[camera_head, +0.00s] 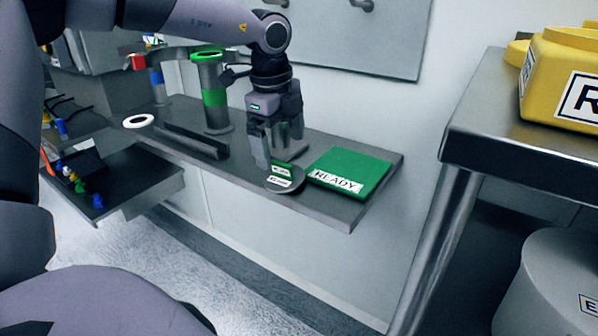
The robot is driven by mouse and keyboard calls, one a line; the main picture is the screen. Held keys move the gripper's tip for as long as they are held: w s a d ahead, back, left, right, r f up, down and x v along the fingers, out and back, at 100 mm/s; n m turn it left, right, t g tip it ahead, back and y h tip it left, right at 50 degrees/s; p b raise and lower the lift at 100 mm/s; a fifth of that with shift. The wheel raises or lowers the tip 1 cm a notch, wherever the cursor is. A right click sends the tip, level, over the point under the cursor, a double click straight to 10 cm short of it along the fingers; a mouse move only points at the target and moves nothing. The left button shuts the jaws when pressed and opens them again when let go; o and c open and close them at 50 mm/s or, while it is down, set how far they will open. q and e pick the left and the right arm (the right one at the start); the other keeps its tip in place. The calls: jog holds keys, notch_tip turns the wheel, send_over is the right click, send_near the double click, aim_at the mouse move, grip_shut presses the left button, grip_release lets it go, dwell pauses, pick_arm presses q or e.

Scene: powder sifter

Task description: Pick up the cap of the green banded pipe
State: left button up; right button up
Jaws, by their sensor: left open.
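The green banded pipe (214,98) stands upright on the grey shelf, with a green ring at its open-looking top. A round grey disc (284,187) with a green mark and white labels lies flat near the shelf's front edge; it looks like the pipe's cap, though I cannot read the labels. My left gripper (277,150) points down over the disc with its fingers apart. Its near finger reaches down to the disc's left side, and I cannot tell whether it touches. The fingers partly hide the disc's far side. My right gripper is not in view.
A green READY pad (352,170) lies right of the disc. A dark rail (196,140) and a white ring (138,121) lie to the left, near a blue banded pipe (157,85). A metal table (485,140) with a yellow container (565,75) stands at the right.

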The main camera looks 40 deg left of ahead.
aim_at(282, 164)
pick_arm(q)
jog(key=shift+w, duration=0.15)
jog(key=f, duration=0.6)
jog(key=shift+w+a+f, duration=0.2)
jog(key=shift+f, duration=0.1)
jog(key=c, duration=0.8)
